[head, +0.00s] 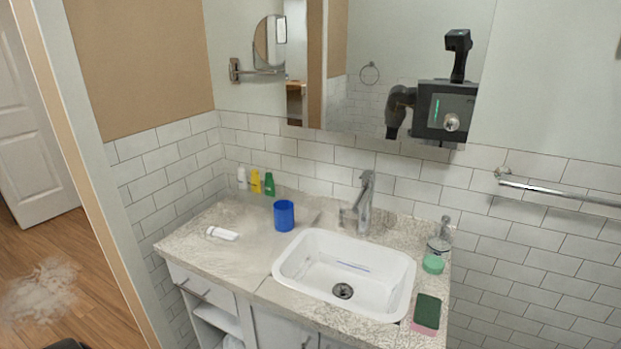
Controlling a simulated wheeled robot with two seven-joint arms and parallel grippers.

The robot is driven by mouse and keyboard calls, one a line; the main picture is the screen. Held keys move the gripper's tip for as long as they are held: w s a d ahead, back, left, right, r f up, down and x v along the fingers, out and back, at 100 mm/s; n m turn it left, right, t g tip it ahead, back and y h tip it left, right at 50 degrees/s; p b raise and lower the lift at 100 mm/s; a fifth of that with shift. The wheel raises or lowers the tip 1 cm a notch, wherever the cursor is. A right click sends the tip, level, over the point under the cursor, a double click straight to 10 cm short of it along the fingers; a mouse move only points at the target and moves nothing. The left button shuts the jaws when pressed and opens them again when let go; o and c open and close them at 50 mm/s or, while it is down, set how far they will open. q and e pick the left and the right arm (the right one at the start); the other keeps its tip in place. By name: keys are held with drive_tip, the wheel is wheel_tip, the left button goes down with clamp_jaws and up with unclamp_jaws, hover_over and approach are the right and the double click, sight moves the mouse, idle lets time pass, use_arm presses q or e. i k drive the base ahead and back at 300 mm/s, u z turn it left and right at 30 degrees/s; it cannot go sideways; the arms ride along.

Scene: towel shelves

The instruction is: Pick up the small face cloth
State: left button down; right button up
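I cannot make out a face cloth for certain. A white item (233,342) shows partly on the open shelf below the counter, cut off by the bottom edge; I cannot tell whether it is cloth. A small white object (222,233) lies on the left of the counter and looks more like a tube. Neither of my grippers shows directly. The mirror (420,60) reflects dark parts of my body, but no clear fingertips.
The counter (215,258) holds a white sink (312,263), a faucet (364,205), a blue cup (284,215), several small bottles, a soap dispenser (439,238), a green round item (433,264) and a green-pink sponge (427,311).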

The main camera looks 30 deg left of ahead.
sight(213, 232)
drive_tip(key=u, duration=1.7)
